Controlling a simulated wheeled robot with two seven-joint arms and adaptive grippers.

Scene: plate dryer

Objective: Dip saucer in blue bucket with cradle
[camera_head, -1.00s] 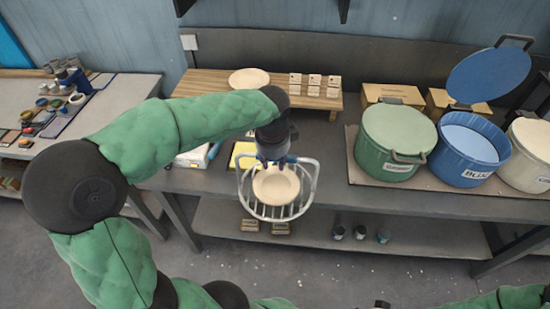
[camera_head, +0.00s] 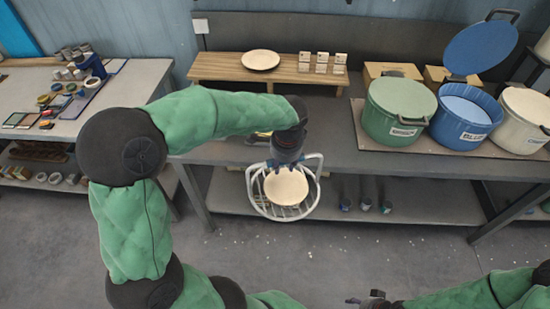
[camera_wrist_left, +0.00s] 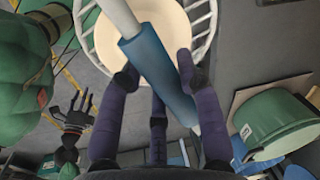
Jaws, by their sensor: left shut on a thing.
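My left gripper (camera_head: 286,164) is shut on the blue grip (camera_wrist_left: 155,75) of a white wire cradle (camera_head: 286,213), which hangs in front of the bench. A cream saucer (camera_head: 286,187) lies in the cradle; it also shows behind the grip in the left wrist view (camera_wrist_left: 108,40). The blue bucket (camera_head: 462,137) stands on the bench to the right, open, with pale blue contents. Its blue lid (camera_head: 480,48) is tilted up behind it. My right gripper (camera_head: 373,300) is at the bottom edge; in the left wrist view (camera_wrist_left: 76,118) its fingers look spread and empty.
A green lidded bucket (camera_head: 395,125) stands left of the blue one, and a cream bucket (camera_head: 522,125) right of it. A wooden riser (camera_head: 225,72) with another plate (camera_head: 261,60) is at the back. Small dark jars (camera_head: 365,204) stand below. The bench front between cradle and buckets is clear.

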